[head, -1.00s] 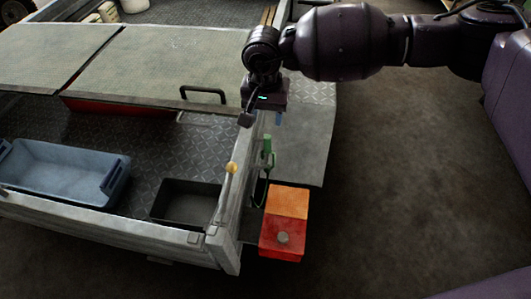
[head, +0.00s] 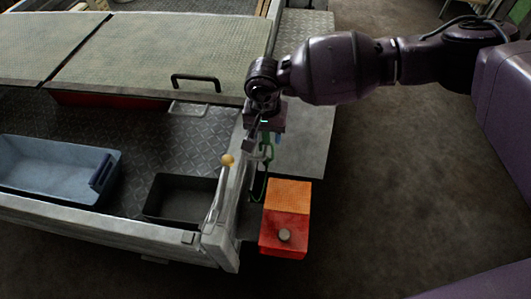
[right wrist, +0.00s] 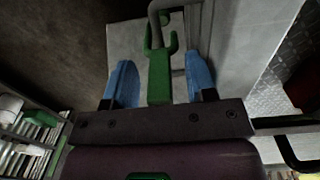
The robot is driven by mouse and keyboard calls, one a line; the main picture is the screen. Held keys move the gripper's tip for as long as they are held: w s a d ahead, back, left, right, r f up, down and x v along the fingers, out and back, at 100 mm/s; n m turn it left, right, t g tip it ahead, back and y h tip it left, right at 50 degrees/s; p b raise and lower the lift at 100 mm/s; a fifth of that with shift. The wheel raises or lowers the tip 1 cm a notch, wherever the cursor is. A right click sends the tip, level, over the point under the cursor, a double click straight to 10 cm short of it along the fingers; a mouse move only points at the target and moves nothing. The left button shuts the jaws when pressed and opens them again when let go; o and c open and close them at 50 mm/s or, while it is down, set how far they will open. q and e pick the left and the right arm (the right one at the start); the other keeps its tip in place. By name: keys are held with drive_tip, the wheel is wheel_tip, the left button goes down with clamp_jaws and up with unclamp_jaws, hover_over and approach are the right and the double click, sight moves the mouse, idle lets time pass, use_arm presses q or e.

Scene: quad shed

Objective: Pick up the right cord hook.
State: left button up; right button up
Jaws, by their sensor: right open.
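The green cord hook (head: 268,153) stands at the outer side of the grey bed wall, just above the red and orange box. In the right wrist view the forked green hook (right wrist: 158,77) lies between two blue fingers. My right gripper (right wrist: 158,68) is open, with one finger on each side of the hook and visible gaps. In the head view my right gripper (head: 270,138) is directly above the hook and hides its upper part. My left gripper is not in view.
A red and orange box (head: 284,235) with a grey knob is below the hook. A black tray (head: 180,197) and blue bin (head: 45,170) sit inside.

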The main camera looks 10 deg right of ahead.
clamp_jaws()
idle(0.3)
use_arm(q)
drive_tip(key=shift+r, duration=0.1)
use_arm(e)
drive_tip(key=shift+r, duration=0.1)
